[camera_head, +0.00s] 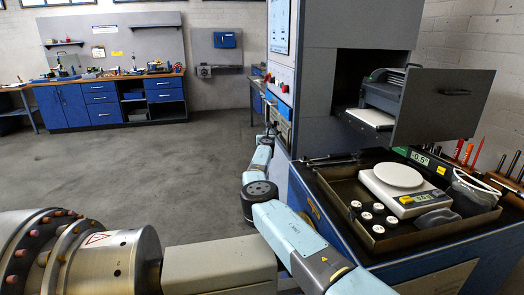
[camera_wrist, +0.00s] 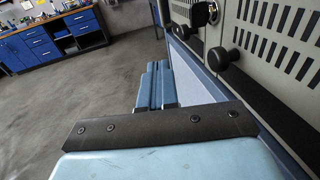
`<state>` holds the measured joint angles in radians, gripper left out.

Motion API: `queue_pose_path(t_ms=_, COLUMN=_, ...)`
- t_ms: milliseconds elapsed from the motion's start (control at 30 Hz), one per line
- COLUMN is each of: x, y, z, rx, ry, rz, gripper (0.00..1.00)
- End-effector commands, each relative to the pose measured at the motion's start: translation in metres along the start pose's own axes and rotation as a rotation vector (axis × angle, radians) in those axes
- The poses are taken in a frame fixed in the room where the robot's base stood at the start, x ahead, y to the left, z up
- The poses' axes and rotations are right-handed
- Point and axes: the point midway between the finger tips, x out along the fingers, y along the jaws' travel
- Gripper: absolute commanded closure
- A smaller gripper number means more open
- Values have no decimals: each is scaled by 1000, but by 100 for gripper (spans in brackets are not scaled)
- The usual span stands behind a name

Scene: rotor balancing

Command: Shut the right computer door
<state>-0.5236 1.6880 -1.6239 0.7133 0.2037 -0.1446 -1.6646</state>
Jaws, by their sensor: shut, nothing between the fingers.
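In the wrist view my gripper (camera_wrist: 160,85) is shut and empty. Its blue fingers point ahead, left of a grey cabinet front. The right computer door (camera_wrist: 255,78), a grey panel with dark slots, fills the right side of that view, with a round black knob (camera_wrist: 217,58) near its left edge. A left door (camera_wrist: 186,12) and a second dark knob and metal latch (camera_wrist: 213,10) show beyond it. My fingers look apart from the door. I cannot tell if it is fully shut. In the head view my arm reaches along the machine; the doors are hidden there.
The grey machine (camera_head: 335,105) stands right, with a pulled-out drawer (camera_head: 448,105). A dark tray (camera_head: 440,235) on its bench holds a white scale (camera_head: 405,186) and several small white-topped items. Blue workbenches (camera_head: 100,105) stand at the back. The floor (camera_head: 150,165) between is open.

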Motion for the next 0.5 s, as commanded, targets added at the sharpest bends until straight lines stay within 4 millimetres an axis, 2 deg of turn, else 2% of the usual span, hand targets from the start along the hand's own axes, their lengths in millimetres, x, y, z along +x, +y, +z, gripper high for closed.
queue_pose_path(t_ms=500, x=12, y=-17, z=0, rx=9, ry=1, rz=-220, gripper=100)
